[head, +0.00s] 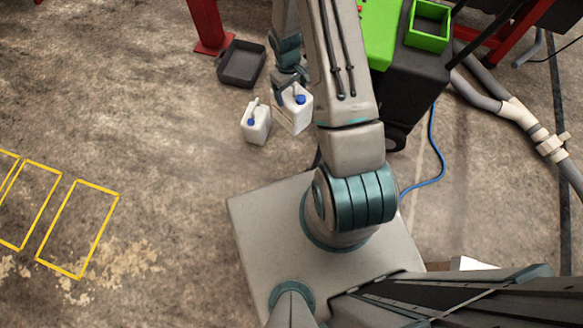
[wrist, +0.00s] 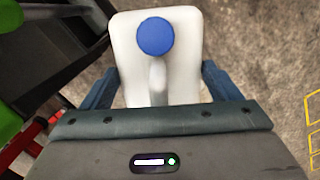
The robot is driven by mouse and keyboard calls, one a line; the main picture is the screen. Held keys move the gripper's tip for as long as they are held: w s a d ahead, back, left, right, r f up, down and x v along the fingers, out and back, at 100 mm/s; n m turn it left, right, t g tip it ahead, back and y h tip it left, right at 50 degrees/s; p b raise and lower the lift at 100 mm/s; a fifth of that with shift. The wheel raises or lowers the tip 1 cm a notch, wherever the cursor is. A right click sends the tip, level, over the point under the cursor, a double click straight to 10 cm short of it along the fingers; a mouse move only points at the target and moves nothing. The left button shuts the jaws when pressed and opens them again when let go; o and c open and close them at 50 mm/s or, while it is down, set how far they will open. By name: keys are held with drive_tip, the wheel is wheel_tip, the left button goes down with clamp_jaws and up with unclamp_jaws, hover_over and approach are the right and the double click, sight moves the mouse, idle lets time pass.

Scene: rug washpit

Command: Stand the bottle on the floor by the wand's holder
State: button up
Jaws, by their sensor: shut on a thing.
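A white bottle (head: 294,112) with a blue cap is in my gripper (head: 291,84), in the head view's upper middle. In the wrist view the same bottle (wrist: 127,55) fills the space between the two fingers, its cap and handle facing the camera. The gripper is shut on it. The bottle looks roughly upright; I cannot tell whether its base touches the floor.
A dark tray (head: 242,64) lies on the floor behind the bottles, by a red post (head: 210,28). A green and black machine (head: 410,90) with a green box (head: 428,24) stands right. Grey pipes (head: 515,115) and a blue hose (head: 437,150) lie right. The left floor is open.

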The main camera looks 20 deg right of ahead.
drive_tip(key=s+d+f+n+b, duration=0.1)
drive_tip(key=s+d+f+b, duration=0.3)
drive_tip(key=f, duration=0.4)
drive_tip(key=s+d+f+b, duration=0.3)
drive_tip(key=s+f, duration=0.4)
drive_tip(key=f, duration=0.1)
drive_tip(key=s+a+f+b, duration=0.1)
drive_tip(key=a+f+b, duration=0.4)
drive_tip(key=a+f, duration=0.6)
drive_tip(key=shift+s+a+n+b, duration=0.15)
drive_tip(key=shift+s+n+b, duration=0.05)
drive_tip(key=shift+n+b, duration=0.15)
